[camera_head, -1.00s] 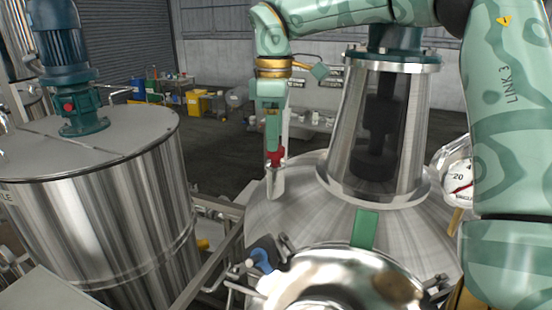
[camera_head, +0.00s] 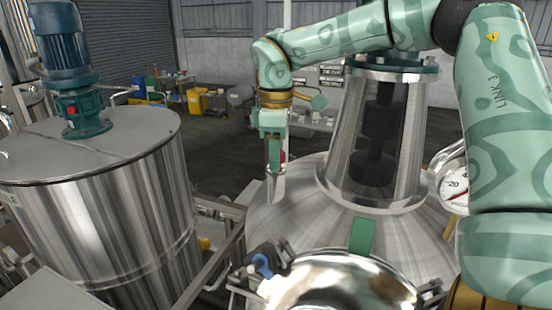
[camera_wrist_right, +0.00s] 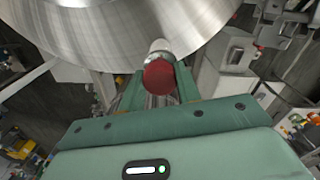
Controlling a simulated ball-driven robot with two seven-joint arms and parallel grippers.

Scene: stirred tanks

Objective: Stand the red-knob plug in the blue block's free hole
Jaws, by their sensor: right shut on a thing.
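My right gripper (camera_head: 275,160) hangs down in front of the domed steel tank. It is shut on the red-knob plug. In the head view a finger hides most of the red knob, and only a sliver shows beside it. The plug's pale metal shank (camera_head: 274,187) points down below the fingers. In the right wrist view the red knob of the plug (camera_wrist_right: 159,77) sits between the fingers, with its metal body beyond. My left gripper is not in view.
The domed tank (camera_head: 300,205) with its glass-sided neck (camera_head: 372,150) stands close to the gripper. A pressure gauge (camera_head: 454,186) is at right. A steel kettle (camera_head: 110,215) stands at left.

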